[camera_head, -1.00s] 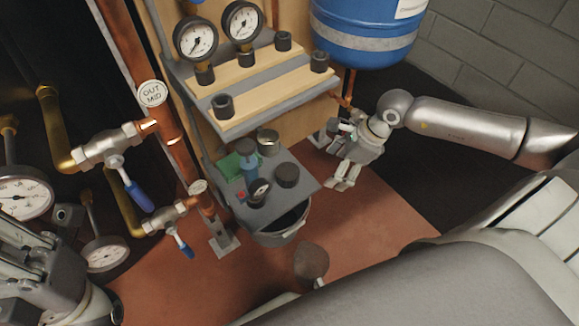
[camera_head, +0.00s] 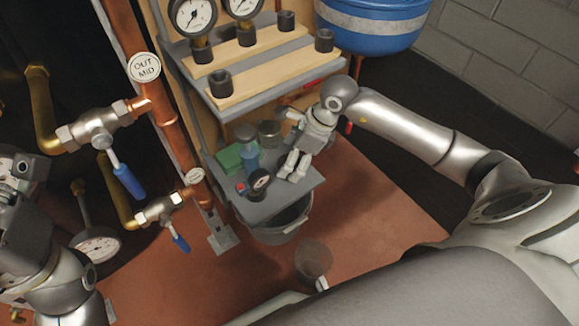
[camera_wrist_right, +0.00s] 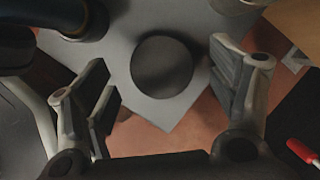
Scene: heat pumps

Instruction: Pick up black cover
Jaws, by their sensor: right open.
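The black cover (camera_wrist_right: 162,66) is a round dark disc lying flat on a grey lower shelf (camera_wrist_right: 110,60) in the right wrist view. My right gripper (camera_wrist_right: 158,72) is open, with one finger on either side of the cover and gaps on both sides. In the head view my right gripper (camera_head: 291,172) is over the right part of the shelf (camera_head: 271,205) and hides the cover. My left gripper (camera_head: 22,170) is at the left edge of the head view, and its finger state is unclear.
A small gauge (camera_head: 259,181), a blue bottle (camera_head: 248,150), a green item (camera_head: 229,158) and a metal tin (camera_head: 270,133) crowd the lower shelf. The upper shelf (camera_head: 265,82) overhangs it. A bucket (camera_head: 281,230) is below. A red-handled tool (camera_wrist_right: 302,152) lies right of my right gripper.

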